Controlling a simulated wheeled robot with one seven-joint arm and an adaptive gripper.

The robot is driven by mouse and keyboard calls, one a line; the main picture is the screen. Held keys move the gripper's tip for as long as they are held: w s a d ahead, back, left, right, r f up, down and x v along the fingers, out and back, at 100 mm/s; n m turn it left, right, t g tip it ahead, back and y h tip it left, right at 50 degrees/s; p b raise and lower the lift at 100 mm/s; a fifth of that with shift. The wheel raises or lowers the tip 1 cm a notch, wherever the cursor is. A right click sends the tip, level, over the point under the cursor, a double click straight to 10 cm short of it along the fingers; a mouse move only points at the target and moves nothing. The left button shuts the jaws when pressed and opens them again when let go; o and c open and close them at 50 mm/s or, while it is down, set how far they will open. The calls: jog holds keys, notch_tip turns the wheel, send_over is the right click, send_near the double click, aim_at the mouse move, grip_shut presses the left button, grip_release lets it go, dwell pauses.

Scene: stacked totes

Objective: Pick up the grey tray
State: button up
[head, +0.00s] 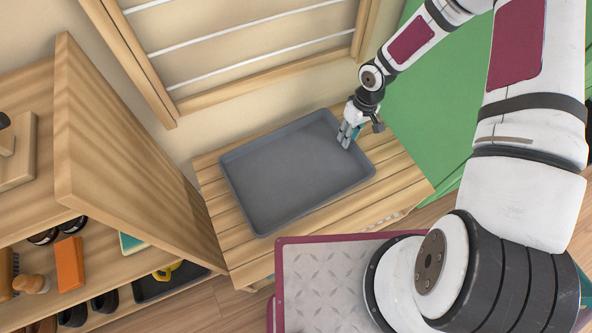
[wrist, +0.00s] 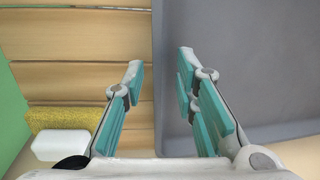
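The grey tray (head: 285,170) is a shallow, empty rectangle lying on a slatted wooden bench (head: 408,190). My gripper (head: 345,137) is at the tray's right rim in the head view, reaching down from above. In the wrist view the tray (wrist: 250,60) fills the right side, and its rim runs between the two teal-padded fingers of my gripper (wrist: 160,72). The fingers are open and apart, one over the slats outside the rim, the other on the tray's inner side. I cannot tell whether either finger touches the tray.
A wooden shelf unit (head: 120,150) holding shoes and an orange box (head: 70,262) stands left of the bench. A wall with a slatted wooden frame (head: 255,50) is behind. A yellow sponge (wrist: 68,118) and a white object (wrist: 60,146) lie near the bench's edge.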

grip_shut()
dwell(0.3)
